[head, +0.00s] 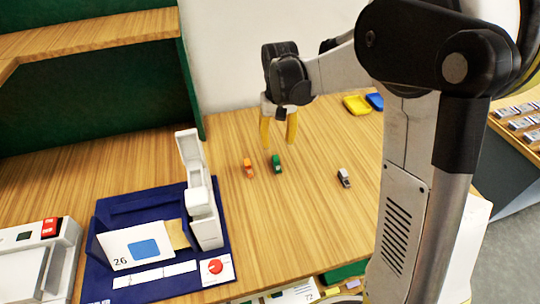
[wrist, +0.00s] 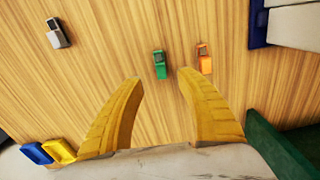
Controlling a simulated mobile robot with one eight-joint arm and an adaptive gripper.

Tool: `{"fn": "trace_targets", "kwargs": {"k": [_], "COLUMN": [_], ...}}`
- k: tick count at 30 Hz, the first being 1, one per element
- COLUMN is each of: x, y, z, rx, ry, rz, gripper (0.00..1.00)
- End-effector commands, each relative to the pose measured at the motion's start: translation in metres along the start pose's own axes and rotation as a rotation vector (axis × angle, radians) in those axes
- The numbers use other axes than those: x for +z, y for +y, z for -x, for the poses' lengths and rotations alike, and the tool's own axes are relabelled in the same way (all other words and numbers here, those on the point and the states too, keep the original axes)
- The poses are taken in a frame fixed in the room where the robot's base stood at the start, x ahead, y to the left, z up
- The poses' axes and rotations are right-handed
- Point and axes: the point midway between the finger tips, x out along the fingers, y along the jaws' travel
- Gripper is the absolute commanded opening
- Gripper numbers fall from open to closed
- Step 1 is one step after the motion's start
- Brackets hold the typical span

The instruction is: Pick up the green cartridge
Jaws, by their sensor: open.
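The green cartridge (head: 277,164) lies on the wooden table in the head view, between an orange cartridge and a grey one. In the wrist view the green cartridge (wrist: 159,65) lies ahead of the fingertips, in line with the gap between them. My gripper (head: 278,141) has yellow fingers pointing down, above the table and behind the green cartridge. In the wrist view my gripper (wrist: 160,77) is open and nothing is between its fingers.
An orange cartridge (head: 248,168) lies close to the left of the green one. A grey cartridge (head: 344,178) lies to the right. A blue tray (head: 221,271) with a white device (head: 203,205) stands at front left. Yellow (head: 356,105) and blue (head: 375,101) trays lie at the back.

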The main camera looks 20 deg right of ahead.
Motion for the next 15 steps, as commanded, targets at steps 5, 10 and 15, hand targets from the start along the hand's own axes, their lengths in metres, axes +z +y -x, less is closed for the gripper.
{"fn": "trace_targets", "kwargs": {"k": [5,10,15], "x": [-0.001,-0.001,-0.003], "y": [0.000,0.000,0.000], "z": [-0.034,-0.050,-0.062], "rx": [0.000,0.000,0.000], "ry": [0.000,0.000,0.001], "rz": [0.000,0.000,0.000], "gripper": [0.43,0.43,0.43]}}
